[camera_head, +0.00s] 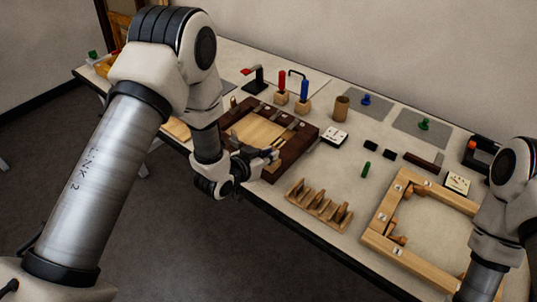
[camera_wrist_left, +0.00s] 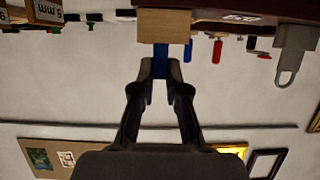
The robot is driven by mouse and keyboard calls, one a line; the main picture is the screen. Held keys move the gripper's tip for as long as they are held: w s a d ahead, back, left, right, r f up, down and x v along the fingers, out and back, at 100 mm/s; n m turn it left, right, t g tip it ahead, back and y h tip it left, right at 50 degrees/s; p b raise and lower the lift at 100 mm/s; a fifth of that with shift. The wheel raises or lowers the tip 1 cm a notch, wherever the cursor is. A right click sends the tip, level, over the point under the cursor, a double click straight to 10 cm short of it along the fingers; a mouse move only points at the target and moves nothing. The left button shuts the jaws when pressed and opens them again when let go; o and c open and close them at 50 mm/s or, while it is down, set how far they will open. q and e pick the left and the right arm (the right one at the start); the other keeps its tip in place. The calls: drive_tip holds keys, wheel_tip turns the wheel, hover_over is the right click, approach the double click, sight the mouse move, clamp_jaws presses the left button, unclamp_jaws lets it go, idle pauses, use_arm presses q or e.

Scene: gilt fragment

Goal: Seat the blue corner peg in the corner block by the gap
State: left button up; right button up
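My left gripper (camera_head: 268,154) is at the front right side of the dark wooden frame (camera_head: 298,146). In the left wrist view its fingers (camera_wrist_left: 161,68) are closed on the sides of a blue peg (camera_wrist_left: 161,58). The peg's far end meets or overlaps a light wooden block (camera_wrist_left: 164,26) at the top of that view. I cannot tell whether any of the peg is inside the block. In the head view the peg and block are too small and covered to make out clearly. My right arm enters at the right; its gripper is not in view.
A slotted wooden rack (camera_head: 320,204) stands at the table's front edge. A light wooden frame (camera_head: 373,241) lies to the right. Red (camera_head: 282,82) and blue (camera_head: 304,88) handled tools stand behind the dark frame. A green piece (camera_head: 366,169) stands in the middle.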

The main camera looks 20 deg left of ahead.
use_arm(q)
drive_tip(key=o, duration=0.4)
drive_tip(key=shift+w+f, duration=0.1)
drive_tip(key=shift+w, duration=0.05)
drive_tip(key=shift+r+p, duration=0.25)
drive_tip(key=shift+p, duration=0.05)
drive_tip(key=shift+s+a+b, duration=0.2)
drive_tip(key=shift+s+b, duration=0.1)
drive_tip(key=shift+s, duration=0.15)
drive_tip(key=b+v, duration=0.2)
drive_tip(key=v, duration=0.9)
drive_tip(key=s+a+f+n+g+y, duration=0.1)
drive_tip(key=s+f+g, duration=0.4)
drive_tip(key=f, duration=0.4)
drive_tip(key=s+f+n+g+y, duration=0.1)
drive_tip(key=s+f+g+y, duration=0.1)
drive_tip(key=s+f, duration=0.6)
drive_tip(key=s+f+g, duration=0.2)
drive_tip(key=s+f, duration=0.1)
drive_tip(key=s, duration=0.1)
drive_tip(key=s+a+f+n+g+y, duration=0.1)
drive_tip(key=s+f+g, duration=0.1)
drive_tip(key=s+f, duration=0.1)
drive_tip(key=s+a+f+n+g, duration=0.1)
drive_tip(key=s+f, duration=0.2)
drive_tip(key=s, duration=0.1)
drive_tip(key=shift+s+g, duration=0.4)
